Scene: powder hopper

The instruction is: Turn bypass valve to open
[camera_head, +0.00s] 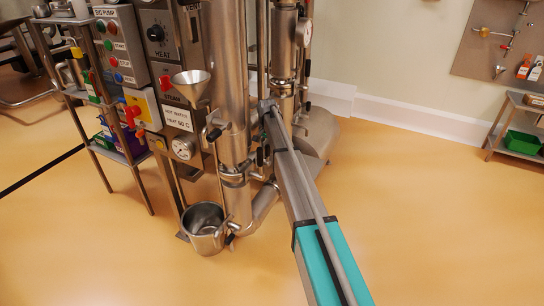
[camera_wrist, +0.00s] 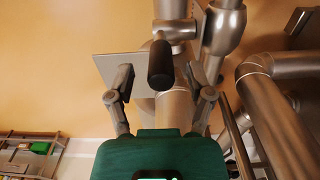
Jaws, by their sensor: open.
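In the wrist view a valve handle with a black grip (camera_wrist: 160,65) sticks out toward me from a steel valve body (camera_wrist: 175,29) on a vertical pipe. I take it for the bypass valve; no label on it is readable. My gripper (camera_wrist: 160,82) is open, with one finger on each side of the black grip and visible gaps to both. In the head view my arm reaches from the lower right to the steel pipes, and the gripper end (camera_head: 268,106) is small and partly lost against them. The handle between the fingers cannot be made out there.
Steel columns (camera_head: 231,70) and bent pipes (camera_wrist: 275,95) crowd close to my gripper. A funnel (camera_head: 190,84), a steel pot (camera_head: 203,226) and a control panel (camera_head: 120,45) stand to the left. A small shelf with a green bin (camera_head: 521,143) is far right. The front floor is clear.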

